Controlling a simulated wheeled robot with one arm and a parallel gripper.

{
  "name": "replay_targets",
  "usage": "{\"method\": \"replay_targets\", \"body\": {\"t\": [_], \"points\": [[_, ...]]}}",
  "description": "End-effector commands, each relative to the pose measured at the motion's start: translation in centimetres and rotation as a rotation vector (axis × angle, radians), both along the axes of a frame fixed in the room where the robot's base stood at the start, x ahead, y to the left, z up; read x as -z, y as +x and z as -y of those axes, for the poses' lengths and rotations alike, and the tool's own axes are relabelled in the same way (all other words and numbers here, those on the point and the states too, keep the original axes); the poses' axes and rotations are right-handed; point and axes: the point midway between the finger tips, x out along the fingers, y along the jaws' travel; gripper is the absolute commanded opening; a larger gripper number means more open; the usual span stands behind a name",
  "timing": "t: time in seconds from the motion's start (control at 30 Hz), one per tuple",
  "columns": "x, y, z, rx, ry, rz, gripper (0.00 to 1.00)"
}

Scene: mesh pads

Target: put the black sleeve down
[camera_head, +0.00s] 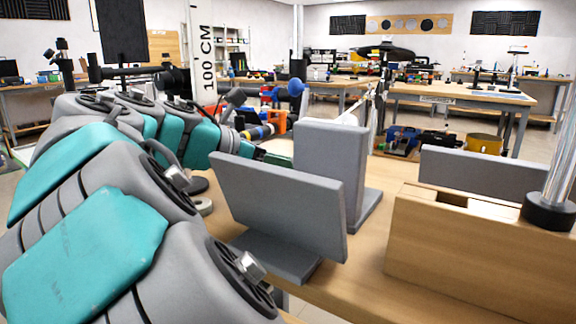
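I cannot make out the black sleeve for certain. A black collar (548,211) sits around the foot of a chrome post at the right, on a wooden block; I cannot tell whether it is the sleeve or the post's base. My grey and teal arm fills the left side and reaches away towards the back middle. Its far end passes behind the grey upright panels, so my gripper and anything in it do not show.
Two grey L-shaped brackets (279,205) (331,165) stand on the wooden table (372,262). A wooden block (480,255) with a slot and a grey panel (484,173) is at the right. Workbenches stand behind.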

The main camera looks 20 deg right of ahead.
Motion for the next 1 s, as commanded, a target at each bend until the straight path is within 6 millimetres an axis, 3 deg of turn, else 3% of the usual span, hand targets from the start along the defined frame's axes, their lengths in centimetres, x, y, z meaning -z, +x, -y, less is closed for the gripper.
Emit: {"method": "replay_targets", "body": {"t": [0.2, 0.23, 0.5, 0.83, 1.0], "points": [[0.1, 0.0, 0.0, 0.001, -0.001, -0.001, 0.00], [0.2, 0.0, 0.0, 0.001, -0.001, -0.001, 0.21], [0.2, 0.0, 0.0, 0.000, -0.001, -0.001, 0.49], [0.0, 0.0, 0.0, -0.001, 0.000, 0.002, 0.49], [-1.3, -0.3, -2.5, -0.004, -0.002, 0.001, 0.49]]}}
